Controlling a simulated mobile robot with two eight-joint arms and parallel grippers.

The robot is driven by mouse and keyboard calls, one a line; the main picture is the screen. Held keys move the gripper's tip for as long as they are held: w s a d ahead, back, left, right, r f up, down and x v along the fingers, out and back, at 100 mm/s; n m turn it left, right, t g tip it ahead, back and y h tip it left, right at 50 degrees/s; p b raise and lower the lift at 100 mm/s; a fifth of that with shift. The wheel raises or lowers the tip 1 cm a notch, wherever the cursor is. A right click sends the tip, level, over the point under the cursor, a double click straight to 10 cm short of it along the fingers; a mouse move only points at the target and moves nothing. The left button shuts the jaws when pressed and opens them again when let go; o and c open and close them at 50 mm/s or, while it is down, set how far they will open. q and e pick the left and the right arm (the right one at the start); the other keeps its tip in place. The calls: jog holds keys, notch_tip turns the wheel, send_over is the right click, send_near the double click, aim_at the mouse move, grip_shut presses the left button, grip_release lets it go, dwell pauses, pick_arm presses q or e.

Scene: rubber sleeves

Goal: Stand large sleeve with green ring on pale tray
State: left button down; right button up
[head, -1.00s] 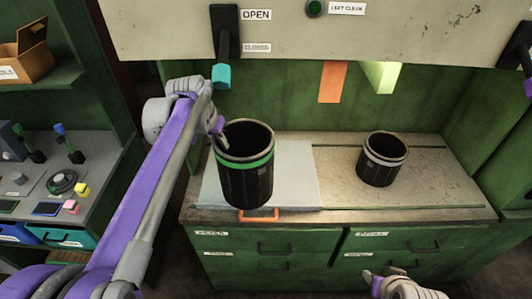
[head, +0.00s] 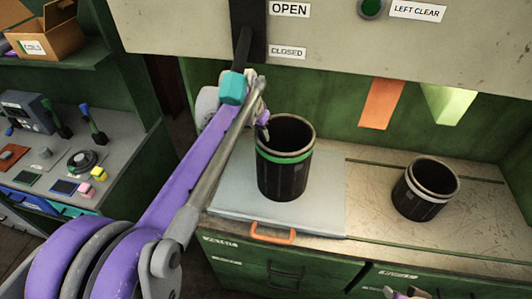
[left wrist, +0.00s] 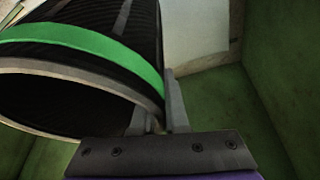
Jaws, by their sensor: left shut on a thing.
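The large black sleeve with the green ring (head: 283,178) is upright over the middle of the pale tray (head: 320,208) in the head view. I cannot tell whether its base touches the tray. My left gripper (head: 263,131) is shut on the sleeve's rim wall at its left side. The left wrist view shows the green ring (left wrist: 75,42), the open mouth and the fingers (left wrist: 158,118) at the wall. My right gripper (head: 396,294) is only partly in view at the bottom edge, and its jaws are unclear.
A smaller black sleeve with a pale ring (head: 425,190) stands on the worktop to the right. An orange handle (head: 272,234) is at the tray's front. A raised panel with a teal-tipped lever (head: 234,86) hangs above. Bare worktop (head: 375,205) lies between the tray and the smaller sleeve.

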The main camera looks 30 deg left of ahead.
aim_at(257, 136)
pick_arm(q)
jog(key=f, duration=0.2)
jog(key=f+b, duration=0.2)
jog(key=f, duration=0.1)
jog(key=shift+w+f, duration=0.25)
jog(key=shift+f, duration=0.1)
jog(key=c, duration=1.3)
grip_release()
jog(key=shift+f+b, duration=0.1)
jog(key=shift+b, duration=0.2)
jog(key=o, duration=0.4)
jog(key=shift+s, duration=0.15)
pick_arm(e)
jog(key=f, duration=0.1)
jog(key=s+f, duration=0.1)
jog(key=f, duration=0.2)
jog(key=shift+s+f, duration=0.15)
jog(key=shift+s, duration=0.25)
pick_arm(q)
jog(key=v, duration=0.8)
pick_arm(e)
jog(key=shift+w+r, duration=0.1)
jog(key=shift+r, duration=0.15)
